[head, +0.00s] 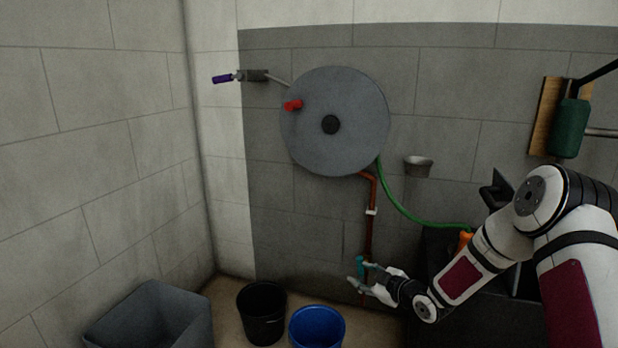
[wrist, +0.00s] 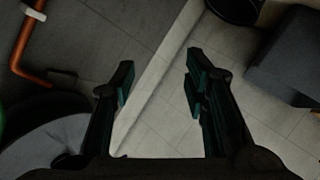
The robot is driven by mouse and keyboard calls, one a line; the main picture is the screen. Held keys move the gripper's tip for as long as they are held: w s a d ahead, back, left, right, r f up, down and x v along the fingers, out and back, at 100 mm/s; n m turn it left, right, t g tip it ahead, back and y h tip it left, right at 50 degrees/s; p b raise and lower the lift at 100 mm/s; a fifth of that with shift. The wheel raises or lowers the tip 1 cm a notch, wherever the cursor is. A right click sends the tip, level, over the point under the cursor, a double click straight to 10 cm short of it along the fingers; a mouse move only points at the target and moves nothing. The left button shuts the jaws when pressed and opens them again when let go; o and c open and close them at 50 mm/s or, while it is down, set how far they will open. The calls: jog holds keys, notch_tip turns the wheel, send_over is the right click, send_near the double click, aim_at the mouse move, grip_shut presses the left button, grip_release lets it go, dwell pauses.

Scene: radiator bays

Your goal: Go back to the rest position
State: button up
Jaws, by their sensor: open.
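My gripper (head: 362,277) is at the lower middle of the head view, in front of the lower part of the grey wall and close to the copper pipe (head: 369,225). My arm reaches to it from the right side. In the wrist view my gripper (wrist: 157,88) has its two dark fingers with teal pads spread apart. Nothing is between them; the wall and floor tiles show through the gap.
A black bucket (head: 262,312), a blue bucket (head: 317,328) and a grey bin (head: 160,318) stand lower left. A green cylinder (head: 569,128) is at the right.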

jog(key=s+d+r+m+g+h, duration=0.3)
jog(key=s+d+r+h, duration=0.1)
jog(key=s+r, duration=0.6)
jog(key=s+d+r+m+g+h, duration=0.3)
jog(key=s+d+r+h, duration=0.15)
jog(key=s+r, duration=0.6)
jog(key=s+a+r+m+g, duration=0.2)
jog(key=s, duration=1)
jog(key=s+a+r+m+g+y, duration=0.1)
jog(key=s+r+m+g, duration=0.15)
jog(key=s, duration=0.95)
jog(key=s+a+r+m+g, duration=0.1)
jog(key=s+a+m, duration=0.15)
jog(key=s, duration=0.95)
notch_tip(320, 180, up, 40)
jog(key=t+p, duration=0.3)
jog(key=p, duration=3.6)
jog(key=shift+s+d+f+t, duration=0.15)
jog(key=shift+d+f+t, duration=0.05)
jog(key=shift+d+t, duration=0.15)
